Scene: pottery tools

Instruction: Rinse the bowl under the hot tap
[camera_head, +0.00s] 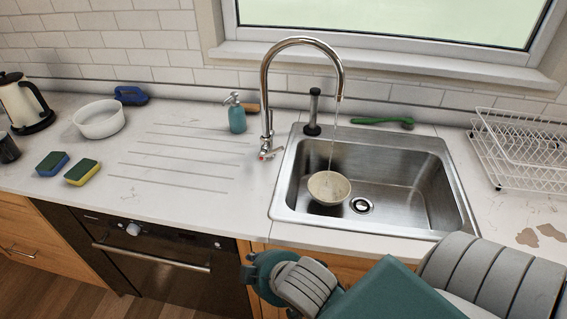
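A beige bowl (329,188) sits in the steel sink (400,175), toward its left side beside the drain. A chrome tap (266,95) with a tall curved neck stands behind the sink's left edge. A thin stream of water (333,145) falls from its spout into the bowl. The tap's lever (270,153) has a red mark at its base. Teal and grey links of my arm cover the bottom right. No gripper fingers show in this view, and nothing holds the bowl.
A soap bottle (236,115) stands left of the tap. A white dish rack (520,150) is at right. Two sponges (82,172), a white dish (100,119) and a kettle (24,104) are at left.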

